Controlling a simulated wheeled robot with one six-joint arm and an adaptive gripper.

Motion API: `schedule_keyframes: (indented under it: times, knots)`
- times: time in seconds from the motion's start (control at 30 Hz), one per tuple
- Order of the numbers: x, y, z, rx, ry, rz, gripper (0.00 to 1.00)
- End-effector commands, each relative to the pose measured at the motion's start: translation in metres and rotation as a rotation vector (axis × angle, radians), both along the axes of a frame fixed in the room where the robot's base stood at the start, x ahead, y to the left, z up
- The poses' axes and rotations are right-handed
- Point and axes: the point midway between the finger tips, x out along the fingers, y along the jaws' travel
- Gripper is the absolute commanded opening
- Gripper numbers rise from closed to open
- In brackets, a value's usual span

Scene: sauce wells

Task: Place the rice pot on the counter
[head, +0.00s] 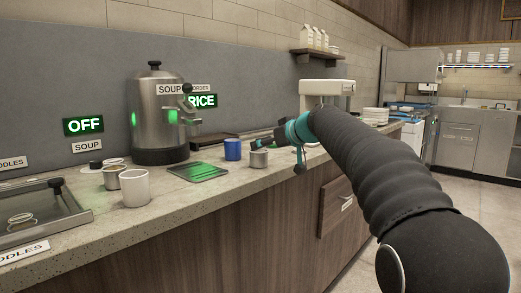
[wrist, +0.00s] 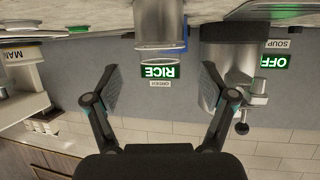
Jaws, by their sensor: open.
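A small metal pot (head: 259,159), which I take to be the rice pot, stands upright on the counter (head: 215,190) in the head view. In the wrist view, which is upside down, a metal cylinder that looks like this pot (wrist: 160,22) shows at the top, beyond the gap between my fingers. My gripper (wrist: 158,88) is open, with its two fingers spread wide and nothing between them. In the head view my gripper (head: 275,141) is just above and behind the pot, partly hidden by my wrist. I cannot tell whether it touches the pot.
A blue cup (head: 233,149) stands close to the pot's left. A green-lit tray (head: 198,171), a large soup urn (head: 160,120), a white cup (head: 135,188) and a smaller metal cup (head: 112,177) are further left. A green RICE sign (head: 203,101) is on the wall. The counter front has bare room.

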Motion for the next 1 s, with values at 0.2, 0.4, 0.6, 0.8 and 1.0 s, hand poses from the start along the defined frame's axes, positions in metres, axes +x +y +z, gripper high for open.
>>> schedule_keyframes:
  times: [0.2, 0.4, 0.6, 0.8, 1.0]
  knots:
    - [-0.031, -0.026, 0.016, 0.001, -0.003, -0.001, 0.83]
    - [-0.046, -0.040, 0.025, 0.001, -0.002, -0.001, 0.83]
    - [-0.051, -0.043, 0.027, 0.000, 0.000, 0.000, 0.83]
    - [-0.053, -0.044, 0.027, 0.000, 0.004, -0.002, 0.83]
    - [-0.095, -0.058, 0.007, -0.024, 0.095, -0.058, 0.83]
